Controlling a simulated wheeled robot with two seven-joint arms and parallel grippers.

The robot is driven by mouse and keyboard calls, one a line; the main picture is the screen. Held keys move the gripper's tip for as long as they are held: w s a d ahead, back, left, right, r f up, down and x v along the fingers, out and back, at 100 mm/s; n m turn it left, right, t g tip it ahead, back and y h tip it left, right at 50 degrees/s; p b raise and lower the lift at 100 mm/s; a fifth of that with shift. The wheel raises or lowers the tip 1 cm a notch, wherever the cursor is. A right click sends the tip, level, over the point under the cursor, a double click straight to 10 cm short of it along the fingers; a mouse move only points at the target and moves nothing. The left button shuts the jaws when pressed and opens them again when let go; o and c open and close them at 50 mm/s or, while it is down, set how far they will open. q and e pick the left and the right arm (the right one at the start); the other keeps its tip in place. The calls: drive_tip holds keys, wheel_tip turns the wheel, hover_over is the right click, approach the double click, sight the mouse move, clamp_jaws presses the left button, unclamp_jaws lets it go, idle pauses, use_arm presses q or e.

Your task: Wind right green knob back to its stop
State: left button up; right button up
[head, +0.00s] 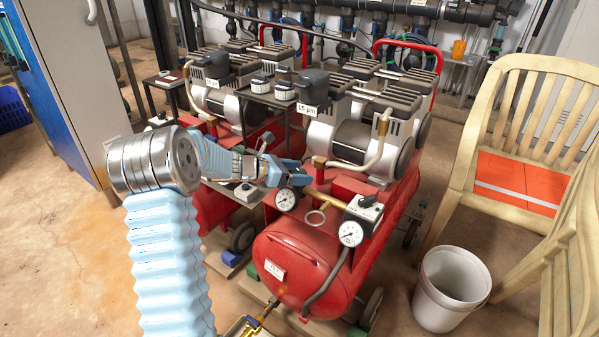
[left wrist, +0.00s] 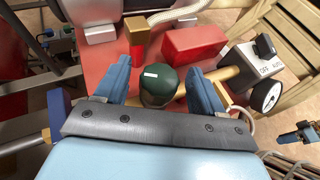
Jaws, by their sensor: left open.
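A dark green knob (left wrist: 158,86) with a short white mark on its top shows in the left wrist view, by a brass pipe (left wrist: 214,80) on the red compressor. My left gripper (left wrist: 163,76) is open, with one blue finger on each side of the knob. Whether the fingers touch it I cannot tell. In the head view my left gripper (head: 285,172) is over the front of the red compressor tank (head: 300,255), and the knob is hidden there. No other green knob is plain to see.
Motor heads (head: 345,140) and curved hoses stand behind. A white bucket (head: 450,288) and wooden chair (head: 530,110) are at right. The floor at left is mostly clear.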

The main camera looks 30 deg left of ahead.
use_arm(q)
drive_tip(key=shift+w+d+f, duration=0.2)
drive_tip(key=shift+w, duration=0.1)
drive_tip(key=shift+c, duration=0.5)
